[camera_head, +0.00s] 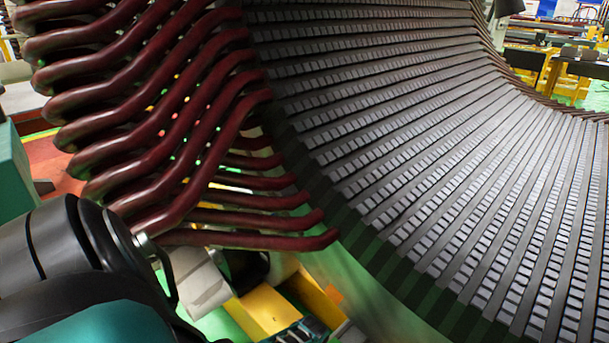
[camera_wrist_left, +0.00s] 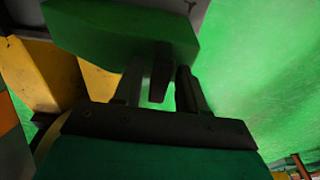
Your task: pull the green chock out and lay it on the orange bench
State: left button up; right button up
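The green chock (camera_wrist_left: 120,30) is a block at the top of the left wrist view, beyond my left gripper (camera_wrist_left: 160,80). The gripper's two dark fingers stand apart, pointing at the chock's near side. A dark tab-like piece (camera_wrist_left: 160,72) lies between the fingers, with green gaps visible on its sides. The fingertips are partly hidden against the chock, and contact cannot be told. I cannot identify the orange bench surely. My right gripper is not in view.
The large slotted stator core (camera_head: 430,150) fills the head view's right, with dark red winding bars (camera_head: 150,130) curving out at left, close above my left arm. A yellow support (camera_head: 265,312) stands below the bars.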

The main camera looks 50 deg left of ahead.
pick_arm(q)
jog(key=shift+o, duration=0.9)
jog(key=shift+r, duration=0.2)
notch_tip(320, 180, up, 12)
jog(key=d+p, duration=0.1)
jog(key=p, duration=0.7)
jog(key=shift+d+r+p, duration=0.25)
jog(key=shift+d+p, duration=0.05)
jog(key=shift+p, duration=0.1)
jog(key=shift+w, duration=0.1)
jog(key=shift+c, duration=0.4)
